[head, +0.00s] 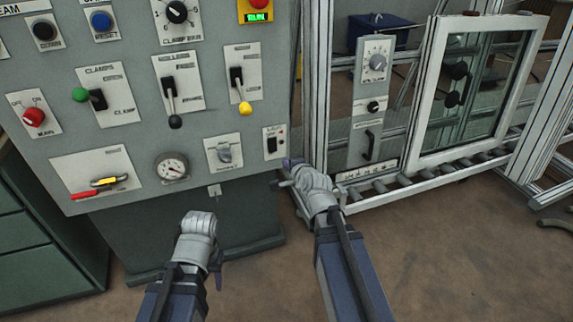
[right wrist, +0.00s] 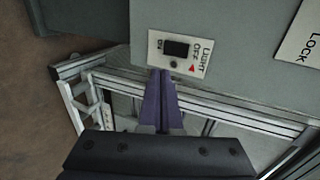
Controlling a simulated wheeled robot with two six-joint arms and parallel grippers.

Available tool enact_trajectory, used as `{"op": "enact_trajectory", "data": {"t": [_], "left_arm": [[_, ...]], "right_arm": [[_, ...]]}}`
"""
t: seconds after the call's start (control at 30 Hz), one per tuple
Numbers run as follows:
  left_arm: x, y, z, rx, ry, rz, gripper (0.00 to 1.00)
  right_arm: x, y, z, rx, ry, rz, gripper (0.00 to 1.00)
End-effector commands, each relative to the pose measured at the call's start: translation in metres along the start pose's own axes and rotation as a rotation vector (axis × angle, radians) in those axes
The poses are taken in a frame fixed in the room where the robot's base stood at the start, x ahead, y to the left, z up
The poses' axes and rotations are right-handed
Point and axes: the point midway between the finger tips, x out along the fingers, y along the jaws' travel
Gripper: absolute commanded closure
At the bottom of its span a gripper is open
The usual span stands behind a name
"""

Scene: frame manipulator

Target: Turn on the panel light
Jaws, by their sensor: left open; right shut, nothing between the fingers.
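The light switch (head: 273,143) is a small black rocker on a white plate at the lower right corner of the grey control panel (head: 130,140). In the right wrist view the black rocker (right wrist: 176,49) sits on its plate with the words LIGHT, OFF and ON and a red arrow. My right gripper (head: 288,165) is just below the switch; in the right wrist view its purple fingers (right wrist: 161,75) are shut and empty, with tips at the plate's lower edge. I cannot tell whether they touch it. My left gripper (head: 199,218) hangs below the panel, its fingers mostly hidden.
A key-like switch plate (head: 223,153) and a gauge (head: 172,167) are left of the light switch. Levers with black (head: 175,121) and yellow (head: 245,108) knobs stick out above. A metal frame with a roller conveyor (head: 420,179) and a framed window (head: 477,85) stands to the right.

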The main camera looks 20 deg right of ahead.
Motion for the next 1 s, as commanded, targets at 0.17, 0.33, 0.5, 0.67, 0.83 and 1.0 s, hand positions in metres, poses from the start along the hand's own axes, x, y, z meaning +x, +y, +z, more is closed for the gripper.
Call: {"op": "enact_trajectory", "data": {"t": [0.17,0.33,0.5,0.67,0.83,1.0], "left_arm": [[0.015,0.001,-0.001,0.001,0.000,-0.002,0.50],[0.030,0.002,-0.002,0.001,0.000,-0.005,0.50],[0.038,0.002,-0.002,0.002,0.000,-0.007,0.50],[0.040,0.002,-0.003,0.002,0.000,-0.008,0.50],[0.040,0.002,-0.003,0.002,0.000,-0.008,0.50],[0.040,0.002,-0.003,0.002,0.000,-0.008,0.50]], "right_arm": [[0.032,0.002,0.000,-0.003,-0.001,0.000,1.00],[0.068,0.002,0.000,-0.002,-0.001,0.000,1.00],[0.100,-0.004,-0.001,-0.001,0.000,0.000,1.00],[0.119,-0.010,0.000,-0.002,-0.001,0.000,1.00],[0.122,-0.011,0.000,-0.002,0.000,0.000,1.00],[0.122,-0.011,0.000,-0.002,0.000,0.000,1.00]]}}
